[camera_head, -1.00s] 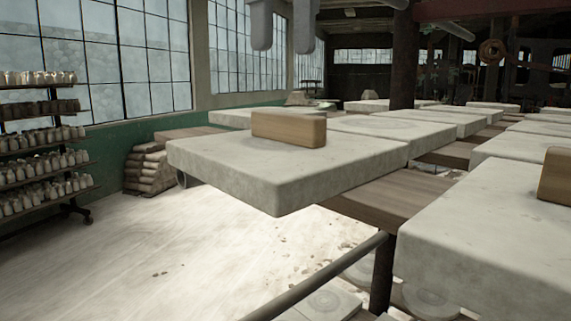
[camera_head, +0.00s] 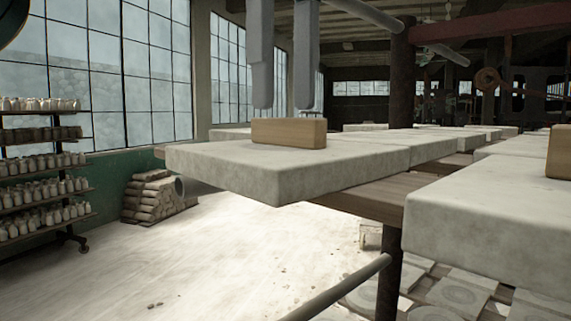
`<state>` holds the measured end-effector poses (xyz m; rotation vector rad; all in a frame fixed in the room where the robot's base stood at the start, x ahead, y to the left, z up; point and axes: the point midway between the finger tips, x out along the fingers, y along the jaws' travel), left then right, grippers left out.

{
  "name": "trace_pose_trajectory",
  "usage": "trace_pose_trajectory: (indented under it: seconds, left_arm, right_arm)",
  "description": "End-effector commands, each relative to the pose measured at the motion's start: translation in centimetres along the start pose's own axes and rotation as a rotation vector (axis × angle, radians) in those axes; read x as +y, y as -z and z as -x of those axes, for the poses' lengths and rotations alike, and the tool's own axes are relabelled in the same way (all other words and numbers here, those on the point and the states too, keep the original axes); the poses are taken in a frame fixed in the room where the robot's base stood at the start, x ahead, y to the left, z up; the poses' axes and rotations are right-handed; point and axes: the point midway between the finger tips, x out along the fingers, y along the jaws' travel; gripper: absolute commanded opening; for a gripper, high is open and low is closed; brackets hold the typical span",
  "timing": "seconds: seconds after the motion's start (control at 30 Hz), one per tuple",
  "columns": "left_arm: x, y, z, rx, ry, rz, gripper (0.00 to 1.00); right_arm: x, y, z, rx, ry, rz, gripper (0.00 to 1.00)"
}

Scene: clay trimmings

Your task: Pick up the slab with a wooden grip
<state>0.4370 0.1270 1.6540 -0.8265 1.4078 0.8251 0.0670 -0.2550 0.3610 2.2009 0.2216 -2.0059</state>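A grey slab (camera_head: 285,177) with a tan wooden grip block (camera_head: 289,133) on top lies on a brown wooden board, in the middle of the head view. My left gripper (camera_head: 284,106) hangs down from the top of the picture. Its two grey fingers are apart with nothing between them. The fingertips show just above the wooden grip, and their exact depth relative to it is unclear. A second slab (camera_head: 490,225) with a wooden grip (camera_head: 559,152) is at the right edge, partly cut off. My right gripper is not in view.
More slabs (camera_head: 430,145) lie close behind and to the right. A dark post (camera_head: 401,80) stands behind the slab. A rail (camera_head: 345,285) runs below. A shelf of pots (camera_head: 45,170) and stacked sacks (camera_head: 150,195) stand left. The floor at left is mostly clear.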

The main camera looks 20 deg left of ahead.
Motion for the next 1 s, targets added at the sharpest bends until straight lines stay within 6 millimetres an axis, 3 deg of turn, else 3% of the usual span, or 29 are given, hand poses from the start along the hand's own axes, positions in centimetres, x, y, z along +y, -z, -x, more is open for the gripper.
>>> trace_pose_trajectory:
  seconds: [0.1,0.3,0.8,0.83,1.0]
  left_arm:
    - [0.1,0.2,-1.9,0.001,-0.002,-0.002,0.38]
    - [0.2,0.2,-3.5,0.001,-0.001,-0.002,0.38]
    - [0.1,0.3,-3.6,0.001,0.001,-0.001,0.38]
    - [0.1,0.3,-3.6,0.001,0.001,-0.001,0.35]
    - [0.1,0.3,-3.6,0.001,0.001,-0.001,0.00]
  right_arm:
    - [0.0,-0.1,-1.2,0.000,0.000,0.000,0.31]
    - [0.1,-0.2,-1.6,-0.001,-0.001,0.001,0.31]
    - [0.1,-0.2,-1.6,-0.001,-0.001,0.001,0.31]
    - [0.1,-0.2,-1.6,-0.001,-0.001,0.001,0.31]
    - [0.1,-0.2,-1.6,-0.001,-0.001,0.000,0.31]
